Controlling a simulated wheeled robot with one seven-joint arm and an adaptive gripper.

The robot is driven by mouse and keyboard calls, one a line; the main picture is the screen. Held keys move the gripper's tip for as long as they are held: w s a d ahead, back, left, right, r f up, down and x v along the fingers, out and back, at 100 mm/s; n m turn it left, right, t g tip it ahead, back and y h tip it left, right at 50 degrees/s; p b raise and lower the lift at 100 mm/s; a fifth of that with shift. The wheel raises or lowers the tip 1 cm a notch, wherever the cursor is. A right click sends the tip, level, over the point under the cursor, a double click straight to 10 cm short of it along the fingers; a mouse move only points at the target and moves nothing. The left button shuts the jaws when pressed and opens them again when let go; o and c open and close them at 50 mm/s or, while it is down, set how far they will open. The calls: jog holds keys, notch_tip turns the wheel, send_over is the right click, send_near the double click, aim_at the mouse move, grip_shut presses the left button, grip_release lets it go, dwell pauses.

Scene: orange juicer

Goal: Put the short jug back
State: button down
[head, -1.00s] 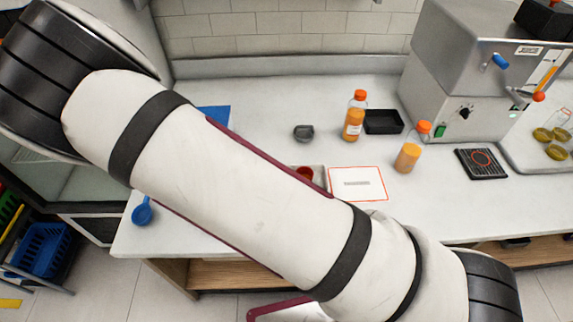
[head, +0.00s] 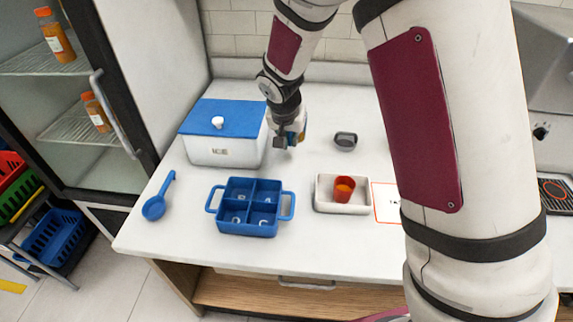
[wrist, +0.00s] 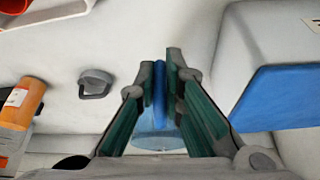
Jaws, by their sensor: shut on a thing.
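My gripper (head: 287,139) is above the back of the counter, just right of the white ice box (head: 222,152) with a blue lid. In the wrist view my gripper (wrist: 163,85) is shut on a narrow blue part (wrist: 159,95), which looks like a handle. A clear, bluish rounded body (wrist: 157,140) shows below it, between and behind the fingers; I take this to be the short jug. Most of it is hidden by the fingers. In the head view the jug is largely hidden behind the gripper, and I cannot tell whether it touches the counter.
A small grey handled piece (head: 345,141) stands to the gripper's right. In front are a blue divided tray (head: 282,205), a blue scoop (head: 154,207) and a white tray (head: 329,206) with a red cup (head: 343,189). Bare counter surrounds the grey piece.

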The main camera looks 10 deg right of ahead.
jog(key=shift+w+d+r+n+y+b, duration=0.35)
jog(key=shift+w+n+b, duration=0.1)
jog(key=shift+n, duration=0.15)
notch_tip(320, 180, down, 10)
jog(key=shift+r, duration=0.15)
dwell(0.3)
jog(key=c, duration=1.7)
grip_release()
jog(key=v, duration=1.2)
